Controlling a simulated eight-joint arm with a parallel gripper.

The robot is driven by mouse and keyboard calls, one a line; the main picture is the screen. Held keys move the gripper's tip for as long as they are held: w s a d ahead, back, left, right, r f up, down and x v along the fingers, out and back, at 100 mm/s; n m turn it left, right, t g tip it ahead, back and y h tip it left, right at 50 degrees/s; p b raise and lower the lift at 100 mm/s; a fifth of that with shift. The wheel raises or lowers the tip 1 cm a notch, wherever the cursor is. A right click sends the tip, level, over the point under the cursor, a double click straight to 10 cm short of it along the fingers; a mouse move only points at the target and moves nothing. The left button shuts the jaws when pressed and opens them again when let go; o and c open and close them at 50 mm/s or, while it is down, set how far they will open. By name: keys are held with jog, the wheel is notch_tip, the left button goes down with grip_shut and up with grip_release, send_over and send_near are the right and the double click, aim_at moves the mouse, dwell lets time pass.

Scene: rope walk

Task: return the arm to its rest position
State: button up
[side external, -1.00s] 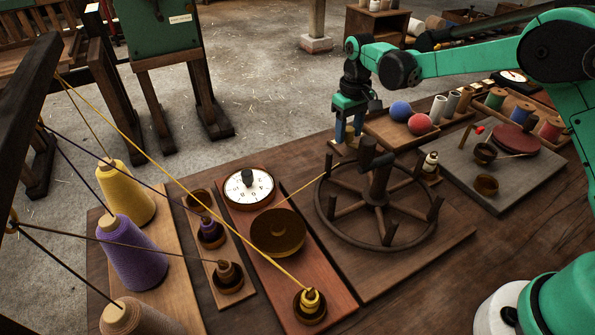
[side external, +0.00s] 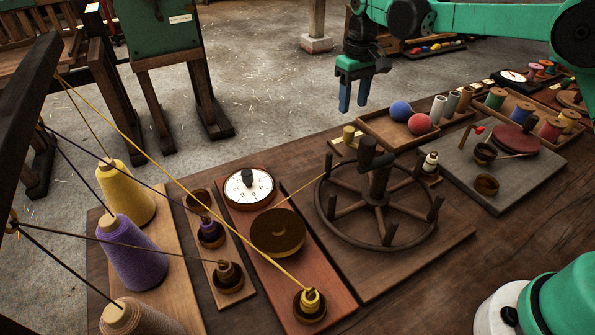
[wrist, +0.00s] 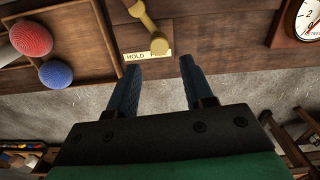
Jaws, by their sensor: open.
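My gripper (side external: 354,96) hangs in the air past the back edge of the bench in the side view, its two blue fingers apart with nothing between them. The wrist view also shows my gripper (wrist: 162,84) open and empty, with a strip of grey floor between its fingers. My gripper is clear of the peg.
A spoked wheel (side external: 378,205) stands mid-bench. A yellow yarn (side external: 190,185) runs from the left frame to a small spool. Open air surrounds my gripper.

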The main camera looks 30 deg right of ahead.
jog(key=shift+s+r, duration=0.25)
jog(key=shift+r, duration=0.1)
jog(key=s+a+r+t, duration=0.1)
jog(key=s+r+t, duration=0.2)
jog(key=s+r, duration=0.35)
jog(key=s+f+t, duration=0.4)
jog(key=s, duration=0.7)
jog(key=shift+a+m, duration=0.35)
jog(key=shift+m, duration=0.05)
